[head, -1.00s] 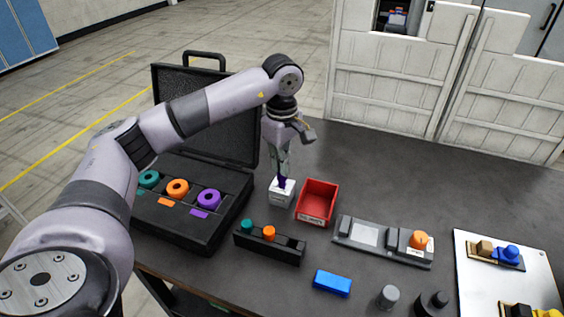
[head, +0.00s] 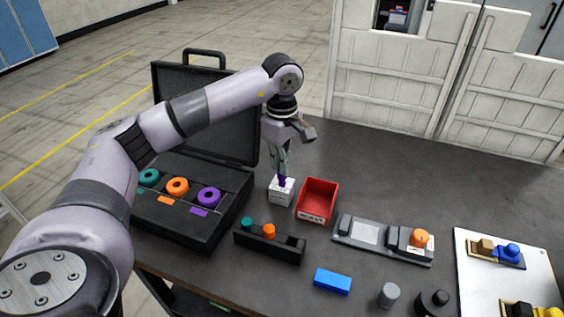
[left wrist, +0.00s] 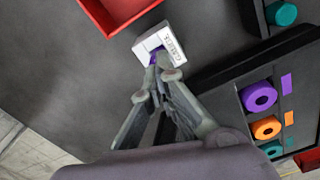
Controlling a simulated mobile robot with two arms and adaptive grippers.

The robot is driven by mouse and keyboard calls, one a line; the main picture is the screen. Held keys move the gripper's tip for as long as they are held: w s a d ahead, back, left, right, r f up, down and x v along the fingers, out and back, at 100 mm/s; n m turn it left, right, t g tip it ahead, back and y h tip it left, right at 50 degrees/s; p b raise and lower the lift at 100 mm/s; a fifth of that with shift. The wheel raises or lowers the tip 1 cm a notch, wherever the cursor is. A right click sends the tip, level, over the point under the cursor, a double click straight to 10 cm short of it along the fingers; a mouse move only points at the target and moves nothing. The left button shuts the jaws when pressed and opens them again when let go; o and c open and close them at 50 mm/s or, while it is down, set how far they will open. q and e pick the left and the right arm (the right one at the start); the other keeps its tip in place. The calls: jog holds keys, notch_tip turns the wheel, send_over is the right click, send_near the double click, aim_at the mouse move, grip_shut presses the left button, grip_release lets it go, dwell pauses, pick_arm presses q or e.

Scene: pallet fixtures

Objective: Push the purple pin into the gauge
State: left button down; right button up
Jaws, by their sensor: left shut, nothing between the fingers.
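The purple pin (head: 282,180) stands in the top of the white gauge block (head: 281,193) on the dark table. In the left wrist view the purple of the pin (left wrist: 154,57) shows at the opening of the white gauge (left wrist: 158,43), partly hidden by my fingertips. My left gripper (head: 284,172) points down right above the pin, with its fingers shut and nothing between them. In the left wrist view my left gripper (left wrist: 156,75) covers part of the gauge's near side. How deep the pin sits is hard to tell. My right gripper is not in view.
A red bin (head: 318,201) stands close to the gauge's right. A black case (head: 190,228) with coloured rings lies open at left. A black rack (head: 268,246) with a teal and an orange pin, a blue block (head: 332,281) and a grey fixture (head: 384,241) stand nearer. Table behind the bin is clear.

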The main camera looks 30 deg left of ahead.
pick_arm(q)
jog(key=shift+f, duration=0.1)
jog(key=shift+r+p, duration=0.85)
jog(key=shift+r, duration=0.35)
notch_tip(320, 180, up, 6)
jog(key=p, duration=0.3)
jog(key=shift+f+p, duration=0.15)
jog(key=shift+p, duration=0.15)
